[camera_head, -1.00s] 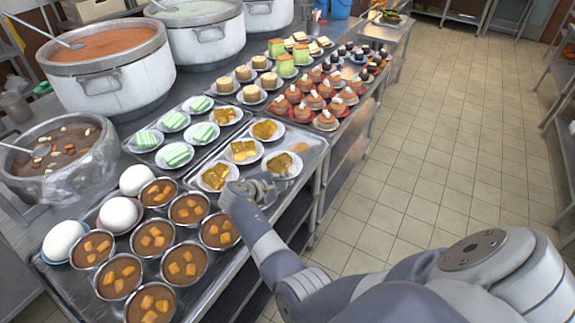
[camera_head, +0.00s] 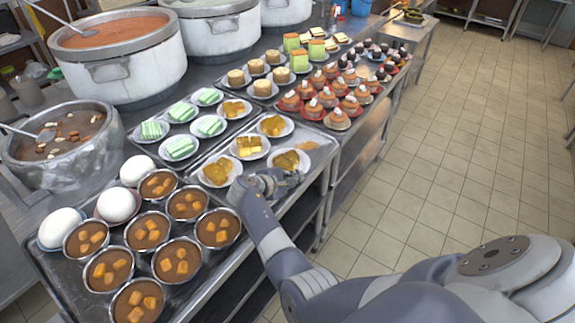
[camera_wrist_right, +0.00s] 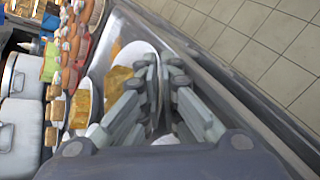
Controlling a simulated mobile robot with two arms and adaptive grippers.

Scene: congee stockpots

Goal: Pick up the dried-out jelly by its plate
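Several yellow-brown jellies sit on white plates on a metal tray in the head view. The front-right jelly (camera_head: 287,160) is the one closest to my right gripper (camera_head: 288,181); I cannot tell for sure that it is the dried-out one. Its white plate (camera_head: 306,158) lies on the tray. In the right wrist view the jelly (camera_wrist_right: 118,80) and its plate (camera_wrist_right: 138,52) show beside my right gripper (camera_wrist_right: 166,72). The fingers are apart, with the plate's near rim seemingly between them. Contact with the rim cannot be told. My left gripper is out of view.
Other jelly plates (camera_head: 249,146) stand close on the left and behind. Metal bowls of brown dessert (camera_head: 218,229) are at front left, near my right gripper. Large pots (camera_head: 125,65) line the back. The tray's raised edge (camera_head: 322,178) is at right; the floor beyond is clear.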

